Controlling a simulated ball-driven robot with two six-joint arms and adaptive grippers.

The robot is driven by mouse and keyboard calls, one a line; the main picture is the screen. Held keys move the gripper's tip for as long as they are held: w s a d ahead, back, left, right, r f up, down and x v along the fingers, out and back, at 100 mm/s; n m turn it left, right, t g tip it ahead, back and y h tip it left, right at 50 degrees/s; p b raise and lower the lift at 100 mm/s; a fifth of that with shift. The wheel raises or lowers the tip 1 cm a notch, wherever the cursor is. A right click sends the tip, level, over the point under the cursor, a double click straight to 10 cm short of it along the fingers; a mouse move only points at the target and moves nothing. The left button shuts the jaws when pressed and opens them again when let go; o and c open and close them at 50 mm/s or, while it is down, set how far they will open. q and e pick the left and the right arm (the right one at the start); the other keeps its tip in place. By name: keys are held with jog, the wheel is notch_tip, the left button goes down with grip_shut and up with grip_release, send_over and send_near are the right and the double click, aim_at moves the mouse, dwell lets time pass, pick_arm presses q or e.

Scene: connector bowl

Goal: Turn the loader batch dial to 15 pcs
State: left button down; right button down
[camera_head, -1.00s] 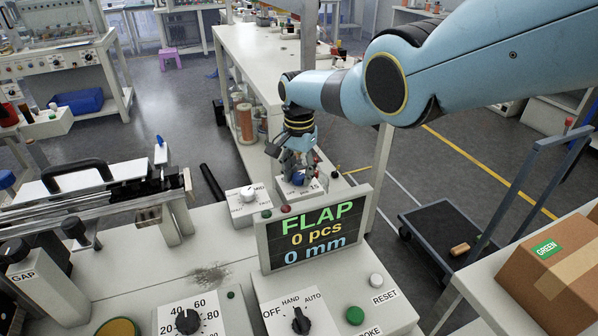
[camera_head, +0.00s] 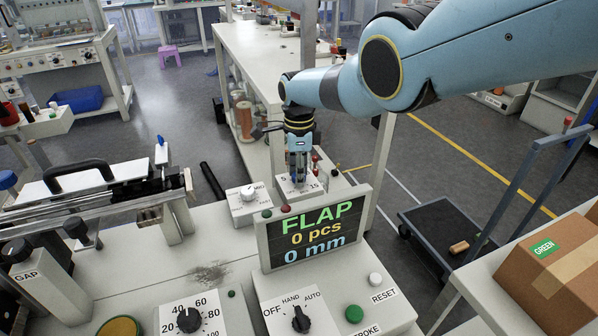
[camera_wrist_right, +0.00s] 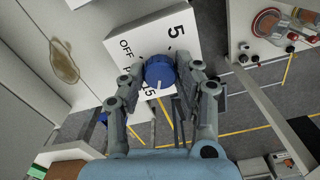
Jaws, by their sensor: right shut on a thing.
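The loader batch dial is a blue knob (camera_wrist_right: 159,71) on a white panel (camera_wrist_right: 176,31) marked OFF, 5 and 15. In the right wrist view my right gripper (camera_wrist_right: 160,75) is shut on the knob, one finger on each side. A white pointer mark on the knob points down in that view, toward the partly hidden 15. In the head view my right gripper (camera_head: 298,180) comes down onto the white dial box (camera_head: 313,196), and the knob is mostly hidden behind the fingers. My left gripper is not in view.
The display (camera_head: 312,233) reads FLAP, 0 pcs, 0 mm and stands just in front of the dial box. Another box with a white knob (camera_head: 247,193) is close on its left. A selector knob (camera_head: 301,320) and green button (camera_head: 354,314) sit nearer.

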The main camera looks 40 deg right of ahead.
jog(key=m, duration=0.3)
jog(key=shift+m, duration=0.4)
dwell(0.4)
jog(key=c, duration=0.9)
grip_release()
jog(key=shift+c, duration=0.2)
notch_tip(320, 180, up, 12)
